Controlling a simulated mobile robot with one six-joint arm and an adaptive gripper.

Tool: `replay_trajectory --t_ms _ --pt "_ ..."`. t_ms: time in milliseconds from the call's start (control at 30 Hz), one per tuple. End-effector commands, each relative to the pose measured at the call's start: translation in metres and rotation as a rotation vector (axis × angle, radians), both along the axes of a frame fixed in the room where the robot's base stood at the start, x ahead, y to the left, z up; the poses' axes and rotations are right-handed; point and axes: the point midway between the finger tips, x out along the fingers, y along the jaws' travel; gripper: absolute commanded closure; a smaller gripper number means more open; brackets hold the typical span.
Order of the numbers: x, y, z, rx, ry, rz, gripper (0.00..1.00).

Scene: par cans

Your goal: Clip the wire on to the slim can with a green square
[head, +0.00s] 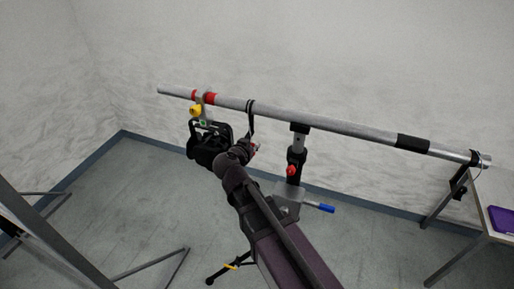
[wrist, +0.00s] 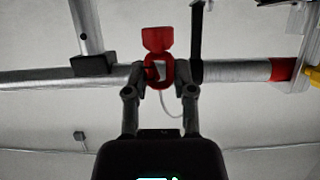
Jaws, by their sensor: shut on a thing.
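A black can (head: 207,145) hangs from the left part of a long grey bar (head: 340,132), below a clamp with a yellow knob (head: 195,111). A small green mark (head: 203,122) shows at its top; its shape is too small to tell. My gripper (head: 254,147) is just right of the can and below the bar. In the wrist view my gripper (wrist: 159,72) is shut on a red clip (wrist: 157,39), with a thin pale wire (wrist: 181,120) curving away from it. Where the wire ends is hidden.
A black strap (head: 251,116) hangs from the bar close beside my gripper. A stand (head: 296,160) with a red knob holds the bar further right. A table with a purple item (head: 503,219) is at the right edge. Metal legs stand at lower left.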

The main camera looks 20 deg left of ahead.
Motion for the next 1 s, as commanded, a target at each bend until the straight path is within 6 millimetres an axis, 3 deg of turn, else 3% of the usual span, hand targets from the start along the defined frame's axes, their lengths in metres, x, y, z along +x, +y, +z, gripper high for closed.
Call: replay_trajectory --t_ms 1000 --pt "0.018 0.032 -0.001 0.0 0.0 -0.001 1.0"
